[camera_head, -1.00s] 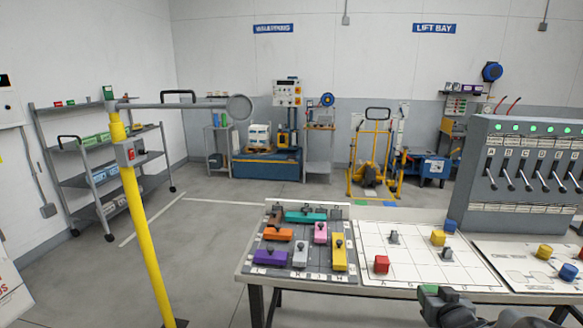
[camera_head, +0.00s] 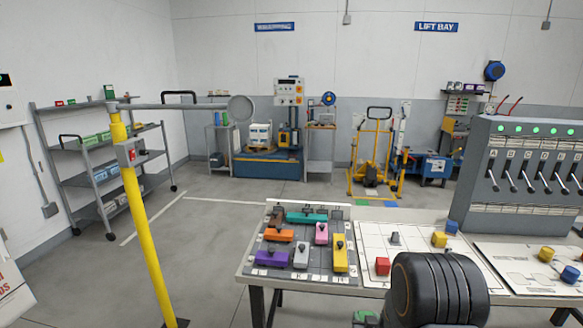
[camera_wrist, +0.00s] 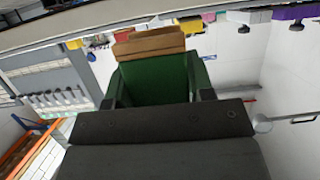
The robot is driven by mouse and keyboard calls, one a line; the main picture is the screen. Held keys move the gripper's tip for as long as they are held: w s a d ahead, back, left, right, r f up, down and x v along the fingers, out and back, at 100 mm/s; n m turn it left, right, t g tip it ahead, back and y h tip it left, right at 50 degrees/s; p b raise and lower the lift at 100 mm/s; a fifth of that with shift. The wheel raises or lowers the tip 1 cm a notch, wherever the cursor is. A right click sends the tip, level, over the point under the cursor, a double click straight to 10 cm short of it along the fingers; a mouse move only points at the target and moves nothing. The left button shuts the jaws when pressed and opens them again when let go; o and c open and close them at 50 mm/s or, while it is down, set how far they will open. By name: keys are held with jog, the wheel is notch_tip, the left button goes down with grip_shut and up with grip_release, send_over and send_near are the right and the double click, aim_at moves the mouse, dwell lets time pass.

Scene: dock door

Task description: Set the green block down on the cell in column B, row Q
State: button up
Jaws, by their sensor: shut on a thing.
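The green block (camera_wrist: 155,78) fills the space between the fingers of my gripper (camera_wrist: 157,92) in the wrist view, and the gripper is shut on it. In the head view a bit of green (camera_head: 366,319) shows at the bottom edge, beside my dark arm link. The white grid board (camera_head: 372,234) lies on the table. It carries a grey knobbed piece (camera_head: 395,238), a red block (camera_head: 382,266), a yellow block (camera_head: 439,239) and a blue block (camera_head: 451,226). My arm hides its front right part. The letters of column B and row Q are not readable.
A grey tray (camera_head: 262,271) with several coloured knobbed pieces stands left of the board. A lever cabinet (camera_head: 528,170) stands at the back right. Another white panel (camera_head: 505,258) with yellow and blue blocks lies right. A yellow post (camera_head: 148,235) stands left of the table.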

jog(key=s+a+f+n+y, duration=0.1)
jog(key=s+a+f, duration=0.4)
jog(key=f, duration=0.3)
jog(key=shift+f, duration=0.1)
dwell(0.5)
